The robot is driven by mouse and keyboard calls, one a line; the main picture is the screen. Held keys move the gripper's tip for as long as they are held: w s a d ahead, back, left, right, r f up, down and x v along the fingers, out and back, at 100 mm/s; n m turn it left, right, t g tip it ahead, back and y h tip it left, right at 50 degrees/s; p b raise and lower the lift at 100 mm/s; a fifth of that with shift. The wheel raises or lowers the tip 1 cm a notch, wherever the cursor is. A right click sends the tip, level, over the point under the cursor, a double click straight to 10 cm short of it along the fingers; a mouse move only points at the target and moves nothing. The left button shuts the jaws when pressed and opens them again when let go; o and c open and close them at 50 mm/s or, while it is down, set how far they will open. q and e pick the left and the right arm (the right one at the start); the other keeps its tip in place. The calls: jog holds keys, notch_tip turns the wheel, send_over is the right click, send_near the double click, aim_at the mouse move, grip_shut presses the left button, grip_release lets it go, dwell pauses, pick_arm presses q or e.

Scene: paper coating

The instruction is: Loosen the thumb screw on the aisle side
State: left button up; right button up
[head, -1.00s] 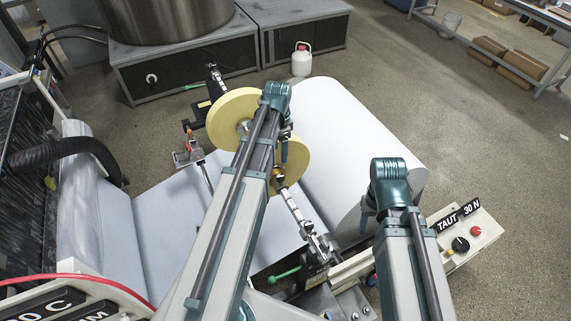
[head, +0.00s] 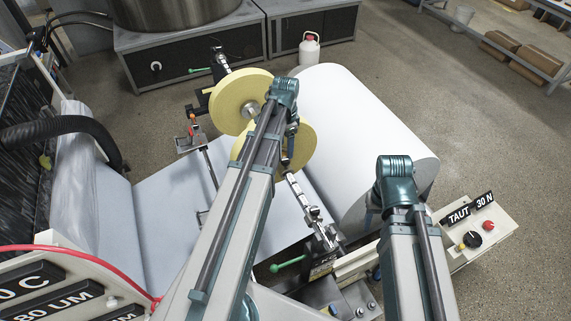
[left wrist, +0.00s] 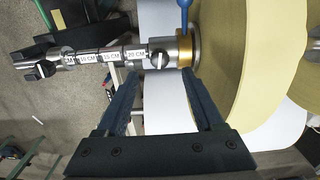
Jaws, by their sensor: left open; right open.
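In the left wrist view, a thumb screw (left wrist: 159,61) with a slotted head sits on the metal shaft (left wrist: 90,58) just past the 20 CM mark. Beside it are a brass collar (left wrist: 186,47) and a blue lever (left wrist: 184,14), next to a yellow roll (left wrist: 225,60). My left gripper (left wrist: 161,78) is open, its fingers apart on either side below the screw and not closed on it. In the head view my left gripper (head: 291,142) hangs over the nearer yellow roll, and its arm hides part of the collar. My right gripper (head: 372,210) is open and partly hidden behind its own arm.
A large white paper roll (head: 365,130) lies right of the shaft. A tension box (head: 475,235) with knobs stands at the right. A black hose (head: 60,130) and red cable (head: 90,262) are at the left. Open floor (head: 480,130) lies beyond the white roll.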

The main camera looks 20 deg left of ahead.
aim_at(286, 159)
pick_arm(q)
notch_tip(286, 159, down, 6)
jog(key=b, duration=0.5)
jog(key=shift+f, duration=0.2)
grip_shut()
